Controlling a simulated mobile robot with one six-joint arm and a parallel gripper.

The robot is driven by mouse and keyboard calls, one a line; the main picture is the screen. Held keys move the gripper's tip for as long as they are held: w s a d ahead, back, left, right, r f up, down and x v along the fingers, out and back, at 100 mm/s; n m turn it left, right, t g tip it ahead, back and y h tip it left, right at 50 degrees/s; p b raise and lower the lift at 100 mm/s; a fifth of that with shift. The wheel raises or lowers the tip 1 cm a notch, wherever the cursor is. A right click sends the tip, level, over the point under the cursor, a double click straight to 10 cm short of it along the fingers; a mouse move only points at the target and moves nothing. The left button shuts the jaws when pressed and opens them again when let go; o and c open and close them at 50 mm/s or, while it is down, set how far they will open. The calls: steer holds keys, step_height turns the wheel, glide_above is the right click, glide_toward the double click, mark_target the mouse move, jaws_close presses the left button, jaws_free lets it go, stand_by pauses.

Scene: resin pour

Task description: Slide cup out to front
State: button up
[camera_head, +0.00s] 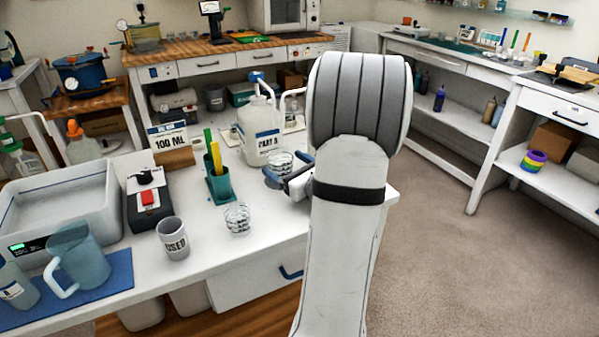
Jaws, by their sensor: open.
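A clear cup with dark marks (281,158) stands on the white bench beside the jug marked PART A (262,130). My gripper (287,169) is open, with its blue-tipped fingers at the cup's near side. Whether the fingers touch the cup or reach around it I cannot tell. The cup's lower part is partly covered by the gripper. A second clear marked cup (237,219) stands nearer on the bench, apart from the gripper. The jug has a blue-topped pump (256,77).
A teal holder with coloured sticks (220,185), a USED cup (173,240), a 100 ML sign (168,136) and a blue-grey pitcher (78,262) stand to the left. The bench front (262,236) is clear. My arm hides the bench's right part.

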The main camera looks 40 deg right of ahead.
steer(key=shift+w, duration=1)
steer(key=c, duration=1.1)
